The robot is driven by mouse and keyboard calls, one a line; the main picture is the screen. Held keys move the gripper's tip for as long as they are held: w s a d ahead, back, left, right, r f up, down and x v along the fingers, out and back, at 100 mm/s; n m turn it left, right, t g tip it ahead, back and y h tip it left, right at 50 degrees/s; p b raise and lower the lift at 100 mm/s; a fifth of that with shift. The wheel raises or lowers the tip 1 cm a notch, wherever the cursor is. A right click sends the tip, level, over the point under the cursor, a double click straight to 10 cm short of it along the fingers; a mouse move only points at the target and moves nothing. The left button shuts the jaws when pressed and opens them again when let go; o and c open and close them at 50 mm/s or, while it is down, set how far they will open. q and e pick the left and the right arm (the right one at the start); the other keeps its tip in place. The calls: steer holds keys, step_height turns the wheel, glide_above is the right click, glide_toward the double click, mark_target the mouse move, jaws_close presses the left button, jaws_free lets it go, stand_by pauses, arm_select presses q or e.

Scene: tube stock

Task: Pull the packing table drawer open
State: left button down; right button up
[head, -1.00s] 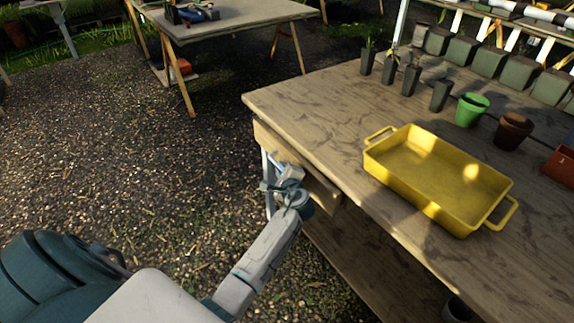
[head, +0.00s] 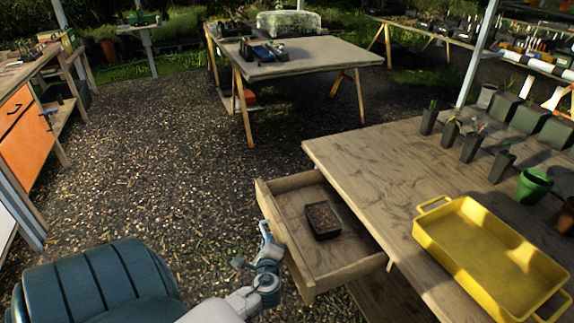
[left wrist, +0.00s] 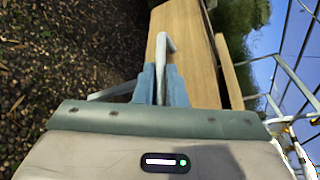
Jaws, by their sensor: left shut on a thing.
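The packing table (head: 375,160) is on the right in the head view. Its wooden drawer (head: 335,262) stands pulled well out from under the tabletop, and a small dark pot of soil (head: 322,219) sits in it. My left gripper (head: 266,247) is at the drawer's front face. In the left wrist view the gripper fingers (left wrist: 162,85) are shut on the pale drawer handle (left wrist: 163,50), with the wooden drawer front (left wrist: 190,45) just beyond. My right gripper is in neither view.
A yellow tray (head: 480,250), a green pot (head: 533,186) and several dark pots stand on the tabletop. Another table (head: 310,58) is at the back, and an orange-fronted cabinet (head: 27,140) is at the left. The gravel floor between is clear.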

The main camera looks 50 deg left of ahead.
arm_select(q)
steer(key=shift+s+a+p, duration=0.1)
steer(key=shift+s+a, duration=0.2)
steer(key=shift+s, duration=0.45)
steer(key=shift+s+a+p, duration=0.1)
steer(key=shift+s+a, duration=0.2)
steer(key=shift+s, duration=0.45)
steer(key=shift+s+a+p, duration=0.1)
steer(key=shift+s+a, duration=0.2)
steer(key=shift+s, duration=0.45)
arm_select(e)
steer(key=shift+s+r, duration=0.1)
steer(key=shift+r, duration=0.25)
arm_select(q)
steer(key=c, duration=1.5)
jaws_free()
steer(key=b+v, duration=0.1)
steer(key=v, duration=1)
steer(key=shift+b, duration=0.4)
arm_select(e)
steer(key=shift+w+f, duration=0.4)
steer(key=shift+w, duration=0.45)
